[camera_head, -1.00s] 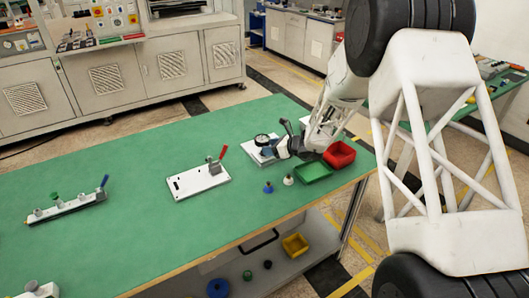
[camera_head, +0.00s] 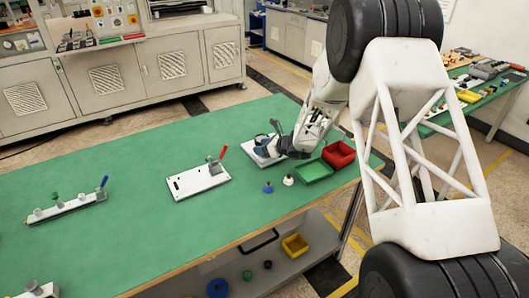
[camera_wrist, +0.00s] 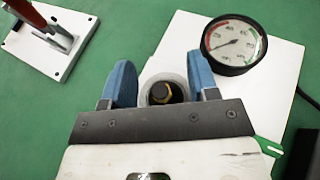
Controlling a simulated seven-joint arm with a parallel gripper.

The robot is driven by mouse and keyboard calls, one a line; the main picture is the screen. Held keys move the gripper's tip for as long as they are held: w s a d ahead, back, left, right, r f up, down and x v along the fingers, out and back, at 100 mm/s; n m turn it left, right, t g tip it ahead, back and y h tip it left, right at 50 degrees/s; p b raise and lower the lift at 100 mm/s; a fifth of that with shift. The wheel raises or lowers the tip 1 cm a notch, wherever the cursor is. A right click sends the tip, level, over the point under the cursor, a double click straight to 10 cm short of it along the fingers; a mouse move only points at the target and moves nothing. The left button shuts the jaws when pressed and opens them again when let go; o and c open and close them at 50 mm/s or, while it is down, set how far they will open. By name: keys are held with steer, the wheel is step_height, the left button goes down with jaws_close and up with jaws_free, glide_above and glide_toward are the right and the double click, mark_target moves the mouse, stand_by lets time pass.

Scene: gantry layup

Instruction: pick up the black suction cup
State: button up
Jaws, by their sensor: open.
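My gripper (camera_wrist: 161,74) is open in the wrist view, with one blue finger on each side of a grey round holder (camera_wrist: 147,74). A dark round part with a brass-coloured centre, which looks like the black suction cup (camera_wrist: 158,93), sits in that holder. A clear gap to either finger is hard to judge. In the head view my gripper (camera_head: 282,145) is over the white plate with the gauge, near the table's right end, and hides the cup there.
A dial gauge (camera_wrist: 234,45) stands close to the right finger on the white plate (camera_wrist: 180,40). A clamp plate (camera_head: 190,185) with a red handle lies to the left.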

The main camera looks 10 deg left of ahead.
steer(key=shift+w+a+f, duration=0.1)
steer(key=shift+a+f, duration=0.1)
steer(key=shift+a, duration=0.2)
jaws_close()
stand_by(0.4)
steer(key=shift+r, duration=0.15)
steer(key=shift+r, duration=0.8)
steer(key=shift+d+r, duration=0.1)
steer(key=shift+r, duration=0.8)
steer(key=s+d, duration=0.3)
steer(key=s, duration=0.4)
steer(key=s+d+r, duration=0.1)
steer(key=s+d, duration=0.3)
steer(key=s, duration=0.3)
steer(key=shift+s+r, duration=0.15)
